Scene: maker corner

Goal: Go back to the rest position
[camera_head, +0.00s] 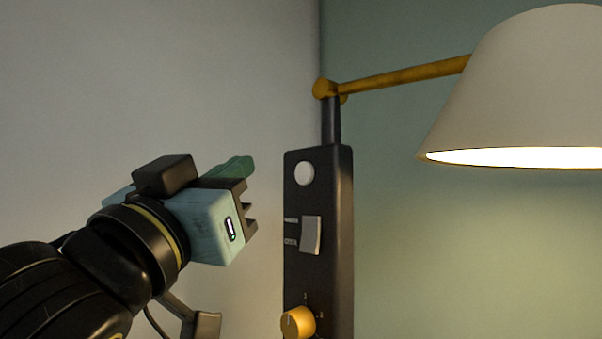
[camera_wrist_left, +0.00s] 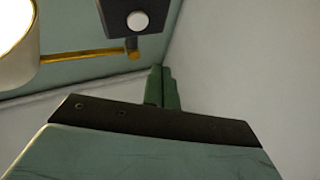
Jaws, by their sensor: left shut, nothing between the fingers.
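My left gripper (camera_head: 243,188) comes in from the left in the head view, with a pale teal body and dark green fingers. It is shut and empty, raised to the left of a dark lamp post panel (camera_head: 336,230) and apart from it. In the left wrist view, its green fingers (camera_wrist_left: 163,88) lie together with nothing between them. My right gripper is in neither view.
The panel carries a round white button (camera_head: 304,173), a light rocker switch (camera_head: 311,235) and a yellow knob (camera_head: 298,322). A brass arm (camera_head: 405,76) holds a lit lampshade (camera_head: 530,95) at the upper right. Plain walls stand behind; the space above my gripper is clear.

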